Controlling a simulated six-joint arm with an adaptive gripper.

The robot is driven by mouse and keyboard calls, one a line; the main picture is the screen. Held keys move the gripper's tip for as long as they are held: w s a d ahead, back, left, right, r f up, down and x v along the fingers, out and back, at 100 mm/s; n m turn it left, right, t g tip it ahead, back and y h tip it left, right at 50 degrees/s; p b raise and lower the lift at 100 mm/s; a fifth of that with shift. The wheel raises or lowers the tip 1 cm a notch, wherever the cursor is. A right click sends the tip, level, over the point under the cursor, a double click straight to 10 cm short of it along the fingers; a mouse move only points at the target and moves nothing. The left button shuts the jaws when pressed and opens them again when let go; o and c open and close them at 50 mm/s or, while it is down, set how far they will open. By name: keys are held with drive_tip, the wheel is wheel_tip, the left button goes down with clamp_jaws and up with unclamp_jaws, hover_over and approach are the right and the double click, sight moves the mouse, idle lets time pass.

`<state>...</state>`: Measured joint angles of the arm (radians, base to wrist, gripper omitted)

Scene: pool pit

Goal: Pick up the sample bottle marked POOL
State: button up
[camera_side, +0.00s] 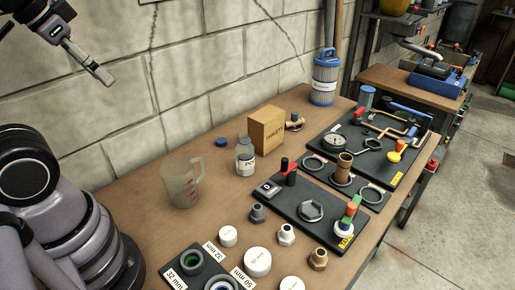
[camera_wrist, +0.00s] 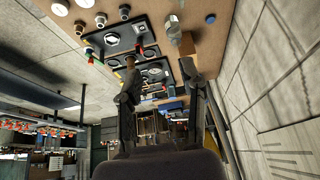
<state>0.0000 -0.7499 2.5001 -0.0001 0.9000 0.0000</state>
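The sample bottle (camera_side: 245,158) is grey, with a white label on which "PO" can be read. It stands upright on the wooden bench in the side view, between a measuring jug and the tablets box. A greyish shape that looks like the bottle (camera_wrist: 173,29) shows near the top of the wrist view. A small blue cap (camera_side: 221,142) lies behind and left of the bottle. My gripper (camera_side: 106,78) is high at the upper left of the side view, well away from the bottle. In the wrist view my gripper's (camera_wrist: 159,66) two fingers are spread, with nothing held between them.
The tablets box (camera_side: 266,129) stands close right of the bottle. A clear measuring jug (camera_side: 181,186) stands to its left. Black panels with fittings (camera_side: 318,207) cover the right. Several caps and fittings (camera_side: 257,262) lie in front. A block wall (camera_side: 215,60) runs behind the bench.

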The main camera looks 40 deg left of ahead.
sight(241, 156)
drive_tip(key=o, duration=0.9)
drive_tip(key=shift+o, duration=0.2)
drive_tip(key=shift+w, duration=0.1)
drive_tip(key=w+d+f+n+t, duration=0.1)
drive_tip(key=w+d+f+n, duration=0.15)
drive_tip(key=w+f, duration=0.55)
drive_tip(key=w+d+f+n+t, duration=0.1)
drive_tip(key=w+d+f, duration=0.25)
drive_tip(key=w, duration=0.85)
drive_tip(key=a+f+t+y, duration=0.2)
drive_tip(key=f+t, duration=0.1)
drive_tip(key=f, duration=0.7)
drive_tip(key=a+f+t+y, duration=0.2)
drive_tip(key=f+y, duration=0.1)
drive_tip(key=f, duration=0.7)
drive_tip(key=shift+n, duration=0.35)
drive_tip(key=x, duration=0.8)
drive_tip(key=shift+w+a, duration=0.1)
drive_tip(key=shift+w, duration=0.15)
drive_tip(key=shift+d+x, duration=0.15)
drive_tip(key=shift+x, duration=1.2)
drive_tip(key=shift+d+x, duration=0.15)
drive_tip(key=shift+x, duration=1.25)
